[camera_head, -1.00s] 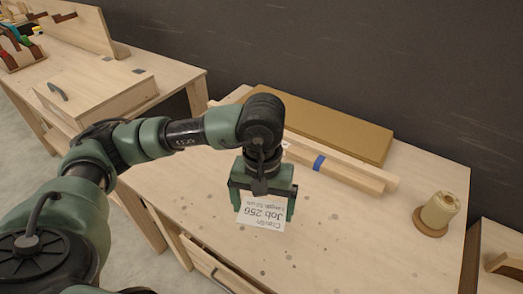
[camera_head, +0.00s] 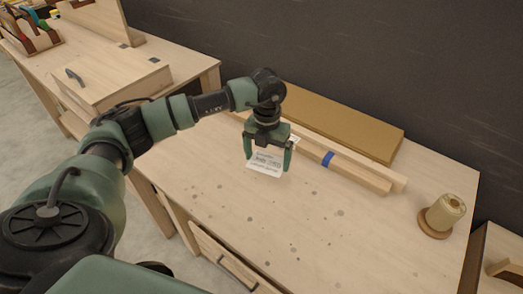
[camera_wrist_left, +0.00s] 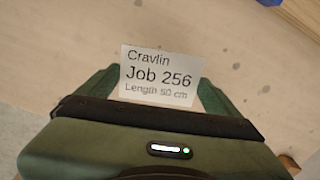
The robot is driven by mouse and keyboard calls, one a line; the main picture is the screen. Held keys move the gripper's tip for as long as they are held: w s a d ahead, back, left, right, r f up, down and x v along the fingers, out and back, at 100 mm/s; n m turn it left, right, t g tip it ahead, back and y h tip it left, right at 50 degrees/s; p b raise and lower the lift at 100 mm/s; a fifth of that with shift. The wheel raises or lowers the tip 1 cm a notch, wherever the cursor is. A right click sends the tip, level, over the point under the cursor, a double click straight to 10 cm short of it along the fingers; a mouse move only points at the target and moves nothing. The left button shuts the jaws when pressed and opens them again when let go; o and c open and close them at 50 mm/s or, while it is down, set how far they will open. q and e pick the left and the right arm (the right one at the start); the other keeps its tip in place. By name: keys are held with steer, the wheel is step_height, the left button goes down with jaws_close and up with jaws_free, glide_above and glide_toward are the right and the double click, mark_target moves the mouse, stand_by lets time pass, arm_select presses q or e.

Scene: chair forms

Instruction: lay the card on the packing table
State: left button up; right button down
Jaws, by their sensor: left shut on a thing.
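The card (camera_head: 267,162) is white with dark print and is in my left gripper (camera_head: 267,155). In the left wrist view the card (camera_wrist_left: 161,76) reads "Cravlin, Job 256, Length 50 cm". It sits between the two green fingers of my left gripper (camera_wrist_left: 160,90), which is shut on it. The packing table (camera_head: 235,200) has a pale wooden top with dark spots. The card is over its back left part, in front of the wooden strips. I cannot tell whether the card touches the tabletop. My right gripper is not in view.
Pale wooden strips (camera_head: 350,173) with a blue band (camera_head: 327,159) lie behind the gripper, before a flat brown board (camera_head: 335,125). A spool (camera_head: 443,212) stands at the right. A drawer (camera_head: 225,258) is at the front. The middle of the tabletop is clear.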

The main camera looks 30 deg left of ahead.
mark_target(262, 155)
arm_select(q)
steer(key=n, duration=0.1)
steer(key=a+n, duration=0.1)
steer(key=w+a+n, duration=0.1)
steer(key=n, duration=0.1)
steer(key=shift+w+f, duration=0.1)
steer(key=shift+f, duration=0.25)
steer(key=shift+w+a+f+n, duration=0.15)
steer(key=shift+a+n, duration=0.1)
steer(key=shift+n, duration=0.35)
steer(key=shift+w+a+f+n, duration=0.15)
steer(key=shift+a+n, duration=0.1)
steer(key=shift+n, duration=0.35)
steer(key=shift+f+b, duration=0.4)
steer(key=shift+f, duration=0.25)
steer(key=shift+f+b, duration=1.3)
steer(key=shift+f, duration=0.5)
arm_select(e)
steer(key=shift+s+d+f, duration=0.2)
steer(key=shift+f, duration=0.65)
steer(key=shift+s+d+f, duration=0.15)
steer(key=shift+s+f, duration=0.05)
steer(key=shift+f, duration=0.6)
arm_select(q)
steer(key=o, duration=0.9)
steer(key=shift+o, duration=0.2)
steer(key=shift+r, duration=0.1)
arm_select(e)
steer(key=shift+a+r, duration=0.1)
